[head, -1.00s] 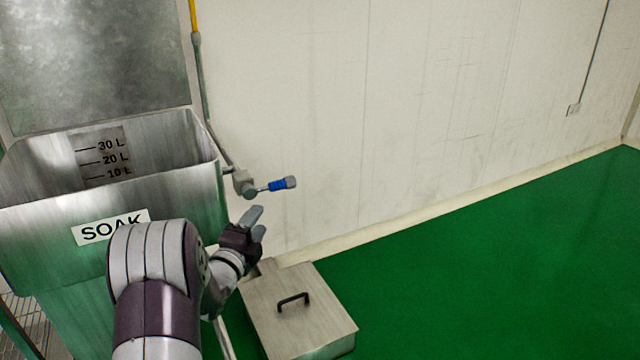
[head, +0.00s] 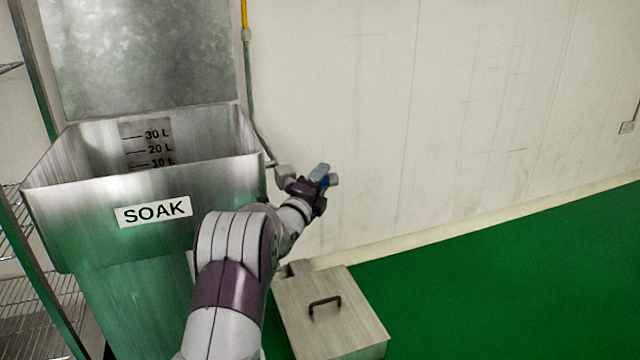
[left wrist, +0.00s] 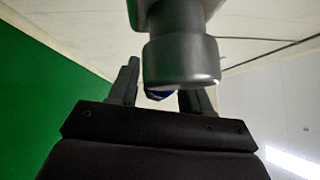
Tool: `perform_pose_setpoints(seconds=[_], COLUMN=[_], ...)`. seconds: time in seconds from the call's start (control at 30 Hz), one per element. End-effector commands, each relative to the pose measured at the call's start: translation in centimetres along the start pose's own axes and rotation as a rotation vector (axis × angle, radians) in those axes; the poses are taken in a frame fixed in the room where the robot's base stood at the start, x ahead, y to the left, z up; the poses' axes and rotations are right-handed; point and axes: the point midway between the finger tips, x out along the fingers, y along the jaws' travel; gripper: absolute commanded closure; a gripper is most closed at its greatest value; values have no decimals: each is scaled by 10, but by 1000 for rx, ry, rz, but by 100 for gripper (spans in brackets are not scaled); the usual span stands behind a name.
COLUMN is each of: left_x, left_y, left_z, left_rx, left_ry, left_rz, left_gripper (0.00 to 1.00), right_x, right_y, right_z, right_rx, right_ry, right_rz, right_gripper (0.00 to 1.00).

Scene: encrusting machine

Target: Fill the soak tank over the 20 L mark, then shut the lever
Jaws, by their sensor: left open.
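The steel soak tank (head: 75,215) stands at the left with a SOAK label. Its inner wall bears 10 L, 20 L and 30 L marks (head: 150,150); the front rim hides the lower inside, and I see no water surface. My left gripper (head: 319,177) is open at the lever. My right gripper is not in view.
A steel box with a black handle (head: 335,315) sits on the green floor below the lever. A pipe (head: 249,80) runs down the wall to the valve. Wire shelving (head: 30,300) stands at the far left. The floor at right is clear.

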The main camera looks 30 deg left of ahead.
Motion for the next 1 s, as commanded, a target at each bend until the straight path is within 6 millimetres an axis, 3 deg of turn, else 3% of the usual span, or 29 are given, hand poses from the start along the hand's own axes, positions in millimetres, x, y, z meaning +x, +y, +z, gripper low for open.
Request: perform_pose_setpoints(seconds=[0.07, 0.1, 0.23, 0.67, 1.0], left_x=[0, 0, 0, -1, -4], left_y=[0, 0, 0, 2, 13], left_z=[0, 0, 0, -2, -3], left_rx=[0, 0, 0, 15, 153], left_ry=[0, 0, 0, 8, 49], left_rz=[0, 0, 0, 16, 154], left_gripper=[52, 58, 100, 100, 100], right_x=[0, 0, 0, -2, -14], right_y=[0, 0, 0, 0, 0], right_z=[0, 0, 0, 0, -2], right_rx=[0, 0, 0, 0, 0], right_ry=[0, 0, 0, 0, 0], right_rz=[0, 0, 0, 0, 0], right_gripper=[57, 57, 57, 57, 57])
